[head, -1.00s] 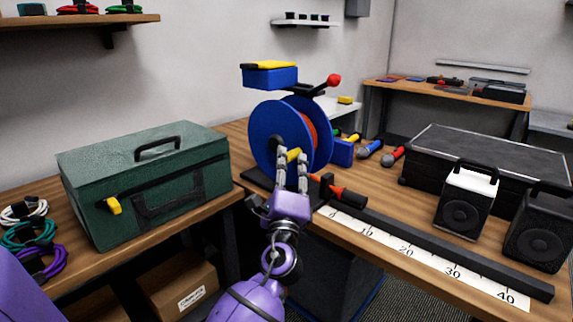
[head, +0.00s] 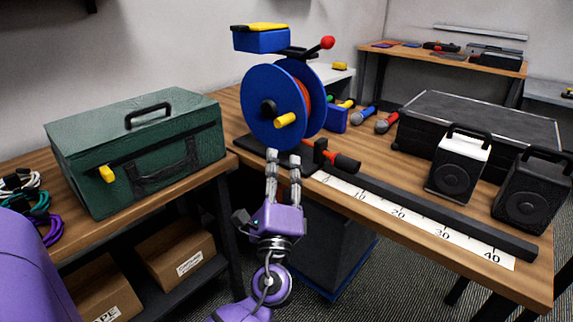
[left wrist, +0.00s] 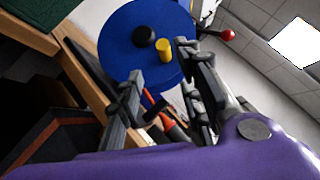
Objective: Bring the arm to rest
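My left gripper (head: 284,160) is in the middle of the head view, in front of the bench edge and below the cable reel (head: 270,108). Its fingers point up toward the reel and stand apart with nothing between them. In the left wrist view the open fingers (left wrist: 160,88) frame the blue reel disc (left wrist: 125,35) and its yellow crank knob (left wrist: 163,49). The yellow knob (head: 285,121) is clear of the fingers in the head view. The purple shape at the left edge of the head view is part of my body. My right gripper is not in view.
A green case (head: 150,140) sits on the left bench, with coiled cables (head: 40,203) beside it. A ruler strip (head: 400,216), two speakers (head: 460,166) and a black case (head: 480,120) are on the right bench. Boxes (head: 180,258) sit on the shelf below.

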